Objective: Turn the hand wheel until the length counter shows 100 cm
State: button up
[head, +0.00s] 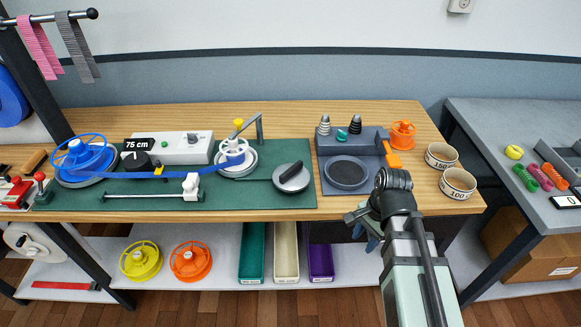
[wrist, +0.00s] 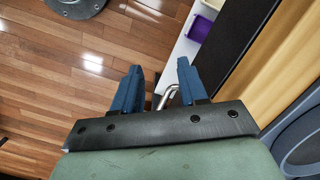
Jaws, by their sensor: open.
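The length counter (head: 138,144) reads 75 cm on its black display, at the left of the green board. A white wheel (head: 237,160) with a yellow knob (head: 238,123) stands mid-board, with blue strap running to it from the blue spool (head: 85,158) at the left. A grey disc (head: 291,180) with a black bar handle sits at the board's right end. I cannot tell for certain which is the hand wheel. My gripper (head: 371,232) is at the bench's front edge, right of the board and away from both. Its blue fingers (wrist: 158,70) are apart in the wrist view.
A dark scale-like unit (head: 346,173) stands just left of my arm, with an orange spool (head: 402,134) behind. A bent metal rod (wrist: 168,97) shows between my fingers. Bins and spools fill the lower shelf (head: 215,285).

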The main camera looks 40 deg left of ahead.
jog(key=w+a+r+n, duration=0.1)
jog(key=a+r+n, duration=0.1)
jog(key=a+r, duration=1.15)
jog(key=n+t, duration=0.1)
send_near(291, 169)
jog(key=shift+h, duration=0.3)
jog(key=shift+s+a+f, duration=0.1)
jog(key=shift+a+f, duration=0.1)
jog(key=shift+f, duration=2.15)
jog(key=shift+s+a+f, duration=0.1)
jog(key=shift+a+f, duration=0.05)
jog(key=shift+f, duration=2.2)
grip_shut()
